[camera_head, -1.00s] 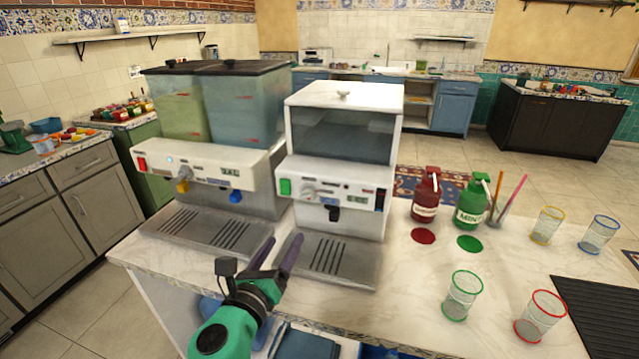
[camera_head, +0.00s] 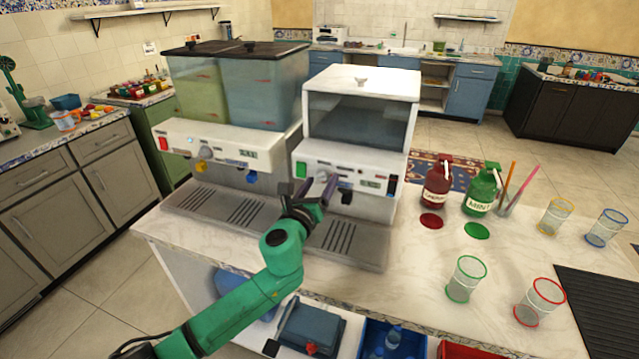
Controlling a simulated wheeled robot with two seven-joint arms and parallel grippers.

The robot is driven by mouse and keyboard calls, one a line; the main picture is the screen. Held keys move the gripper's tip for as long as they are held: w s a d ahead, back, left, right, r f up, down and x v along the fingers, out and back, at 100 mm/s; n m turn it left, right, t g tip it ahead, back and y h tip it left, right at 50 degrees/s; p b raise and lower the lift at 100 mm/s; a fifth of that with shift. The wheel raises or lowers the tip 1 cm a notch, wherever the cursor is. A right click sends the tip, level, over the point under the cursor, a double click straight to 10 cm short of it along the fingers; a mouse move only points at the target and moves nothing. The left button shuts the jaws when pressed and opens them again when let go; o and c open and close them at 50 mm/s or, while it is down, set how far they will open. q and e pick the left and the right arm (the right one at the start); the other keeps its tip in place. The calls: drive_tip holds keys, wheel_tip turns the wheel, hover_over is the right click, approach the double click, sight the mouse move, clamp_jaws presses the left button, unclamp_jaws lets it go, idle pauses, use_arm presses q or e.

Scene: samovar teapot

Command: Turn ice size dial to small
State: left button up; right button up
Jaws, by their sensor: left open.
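The white ice machine (camera_head: 361,77) stands on the counter, with a clear ice bin above its front panel. The panel carries a green switch (camera_head: 301,169), small displays and a grey dial (camera_head: 321,176). The dial's setting is too small to read and is partly hidden. My left gripper (camera_head: 318,189) is open in front of this panel, its dark fingers pointing at the dial area. I cannot tell whether they touch it. A black dispensing lever (camera_head: 347,195) sits just right of the fingers. My right gripper is not in view.
A two-tank drink dispenser (camera_head: 225,145) stands close on the left. Red syrup (camera_head: 437,185) and green mint (camera_head: 481,190) bottles stand to the right, with several wire-rimmed glasses (camera_head: 466,280) and a black mat (camera_head: 600,300). The counter front (camera_head: 420,290) is mostly free.

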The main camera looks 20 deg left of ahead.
use_arm(q)
clamp_jaws()
drive_tip(key=shift+n, duration=0.4)
drive_tip(key=n+b, duration=0.1)
drive_tip(key=n, duration=0.8)
drive_tip(key=shift+d+n, duration=0.1)
drive_tip(key=shift+n, duration=0.3)
drive_tip(key=shift+n+b, duration=0.3)
drive_tip(key=shift+n, duration=1.3)
